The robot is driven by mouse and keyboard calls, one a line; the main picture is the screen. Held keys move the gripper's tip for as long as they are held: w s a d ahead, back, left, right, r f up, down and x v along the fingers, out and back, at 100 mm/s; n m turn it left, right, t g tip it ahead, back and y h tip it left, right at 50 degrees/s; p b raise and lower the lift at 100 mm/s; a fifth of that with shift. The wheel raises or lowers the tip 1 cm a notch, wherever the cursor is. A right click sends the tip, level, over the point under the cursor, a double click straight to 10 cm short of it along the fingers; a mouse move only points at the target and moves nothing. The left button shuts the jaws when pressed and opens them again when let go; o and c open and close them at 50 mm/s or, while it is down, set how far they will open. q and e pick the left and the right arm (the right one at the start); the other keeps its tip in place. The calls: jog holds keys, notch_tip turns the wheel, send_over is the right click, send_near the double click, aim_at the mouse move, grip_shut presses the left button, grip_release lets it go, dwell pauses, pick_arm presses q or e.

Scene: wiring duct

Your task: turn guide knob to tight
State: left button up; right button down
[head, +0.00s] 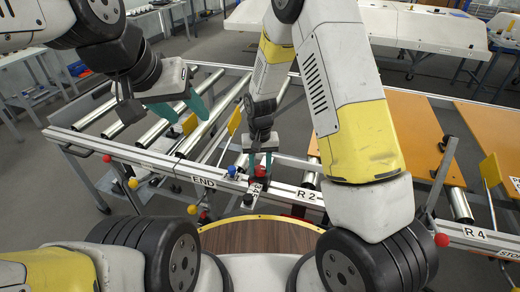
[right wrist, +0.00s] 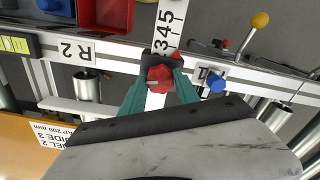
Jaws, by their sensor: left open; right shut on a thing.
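A red knob (right wrist: 160,78) sits on a black block beside a white numbered scale (right wrist: 170,25) in the right wrist view. My right gripper (right wrist: 160,92) has its teal fingers closed on either side of the red knob. A pale pointer line shows on the knob, pointing to the left. In the head view my right gripper (head: 258,165) reaches down to the front rail, where the red knob (head: 260,172) is small and partly hidden. My left gripper (head: 182,108) is open and empty above the roller conveyor at the left.
A blue knob (right wrist: 215,82) is just right of the gripper on the rail. A red bin (right wrist: 105,14) and a yellow ball lever (right wrist: 259,20) lie near. The rail bears END (head: 203,181) and R 2 (head: 306,194) labels. Orange boards (head: 420,130) lie at the right.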

aim_at(260, 169)
jog(key=shift+w+m, duration=0.1)
jog(key=shift+m, duration=0.3)
jog(key=c, duration=0.9)
grip_release()
jog(key=shift+r, duration=3.95)
